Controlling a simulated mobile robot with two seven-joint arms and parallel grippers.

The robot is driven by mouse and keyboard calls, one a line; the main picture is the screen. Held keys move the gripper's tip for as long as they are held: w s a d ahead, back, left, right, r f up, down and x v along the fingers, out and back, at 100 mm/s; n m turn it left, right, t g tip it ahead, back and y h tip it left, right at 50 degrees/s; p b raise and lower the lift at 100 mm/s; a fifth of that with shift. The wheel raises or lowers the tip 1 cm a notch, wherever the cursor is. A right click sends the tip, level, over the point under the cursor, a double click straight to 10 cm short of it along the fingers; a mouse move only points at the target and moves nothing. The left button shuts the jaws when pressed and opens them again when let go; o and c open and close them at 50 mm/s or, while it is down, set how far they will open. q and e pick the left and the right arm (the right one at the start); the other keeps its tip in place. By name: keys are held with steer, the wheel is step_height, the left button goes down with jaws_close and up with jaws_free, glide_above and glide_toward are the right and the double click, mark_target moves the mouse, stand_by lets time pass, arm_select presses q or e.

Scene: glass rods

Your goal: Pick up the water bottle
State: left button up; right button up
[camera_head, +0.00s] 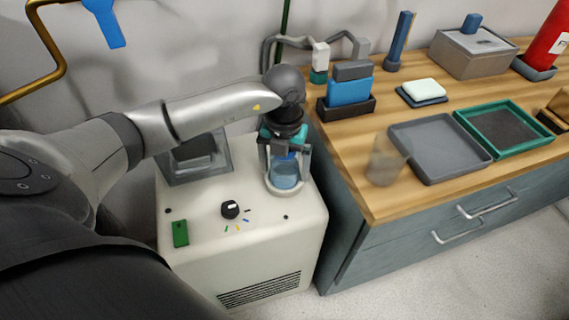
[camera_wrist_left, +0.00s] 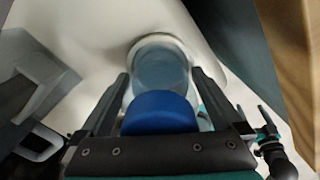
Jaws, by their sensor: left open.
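The water bottle (camera_head: 286,172) stands on the white machine (camera_head: 250,262), in a pale round holder at its right side. Its lower part is clear and bluish, and its blue top shows in the left wrist view (camera_wrist_left: 159,112). My left gripper (camera_head: 284,158) is over the bottle from above, with one finger on each side of it. In the left wrist view the two fingers (camera_wrist_left: 160,85) are apart, with the bottle between them. The gripper hides much of the bottle's upper part in the head view. My right gripper is not in view.
The wooden counter (camera_head: 340,130) is close on the right, with a clear cup (camera_head: 386,160) and a grey tray (camera_head: 440,148). Hoses run behind my gripper.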

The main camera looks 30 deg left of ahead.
arm_select(q)
steer(key=shift+c, duration=0.2)
steer(key=c, duration=1.4)
steer(key=shift+c, duration=0.3)
steer(key=shift+r, duration=0.2)
